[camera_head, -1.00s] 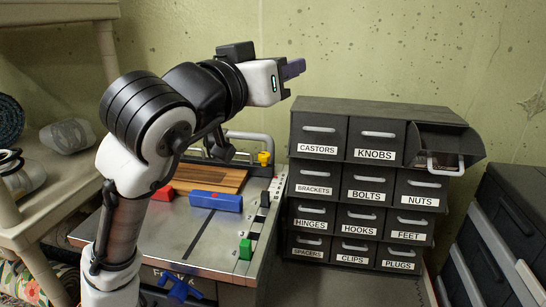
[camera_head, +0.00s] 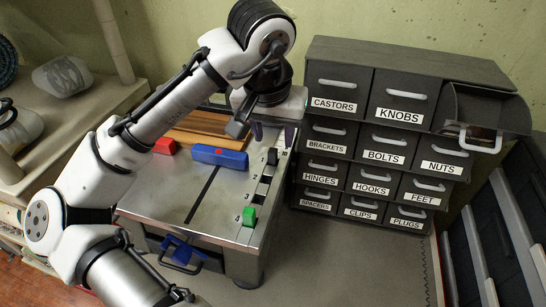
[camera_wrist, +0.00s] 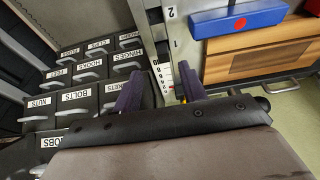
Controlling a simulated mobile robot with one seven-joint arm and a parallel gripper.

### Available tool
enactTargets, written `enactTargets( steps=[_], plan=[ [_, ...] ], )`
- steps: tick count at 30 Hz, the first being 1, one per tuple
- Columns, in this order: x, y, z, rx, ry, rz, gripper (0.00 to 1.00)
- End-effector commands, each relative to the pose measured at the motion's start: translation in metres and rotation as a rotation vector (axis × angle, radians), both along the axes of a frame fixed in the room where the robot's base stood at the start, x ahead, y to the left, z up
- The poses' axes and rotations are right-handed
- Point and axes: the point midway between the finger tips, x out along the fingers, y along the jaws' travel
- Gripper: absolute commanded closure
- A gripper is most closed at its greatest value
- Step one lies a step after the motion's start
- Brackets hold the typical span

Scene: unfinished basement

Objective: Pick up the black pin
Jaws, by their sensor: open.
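A small black piece (camera_head: 272,157), which looks like the black pin, stands on the strip along the right side of the metal bench top (camera_head: 180,195). A green block (camera_head: 249,216) is nearer the front on the same strip. My gripper (camera_head: 273,133) hangs over the far end of the strip, just behind the black piece, fingers pointing down. In the wrist view, its two purple fingers (camera_wrist: 160,88) are spread with nothing between them. I cannot make out the black piece in the wrist view.
A blue block with a red dot (camera_head: 220,157) and a red block (camera_head: 164,146) lie by a wooden board (camera_head: 205,125). A dark labelled drawer cabinet (camera_head: 375,70) stands close to the right, its top right drawer (camera_head: 485,110) pulled out. A blue clamp-like piece (camera_head: 183,251) is at the bench front.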

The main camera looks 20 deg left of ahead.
Motion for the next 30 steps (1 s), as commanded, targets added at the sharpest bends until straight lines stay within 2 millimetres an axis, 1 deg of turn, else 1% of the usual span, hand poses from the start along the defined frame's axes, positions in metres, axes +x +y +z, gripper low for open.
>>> enactTargets(
  steps=[5,8,12,15,18,23,26,30],
  plan=[
    [0.003,0.001,-0.010,-0.001,0.000,0.000,0.58],
    [0.006,0.005,-0.022,-0.001,0.001,0.001,0.58],
    [0.011,0.006,-0.043,-0.002,0.000,-0.001,0.58],
    [0.014,0.006,-0.052,-0.002,-0.001,-0.001,0.58],
    [0.015,0.006,-0.055,-0.001,-0.002,-0.001,0.58],
    [0.015,0.006,-0.056,0.000,-0.003,-0.002,0.58],
    [0.015,0.006,-0.055,-0.001,-0.003,-0.001,0.70],
    [0.015,0.006,-0.055,-0.002,-0.003,-0.001,0.88]
  ],
)
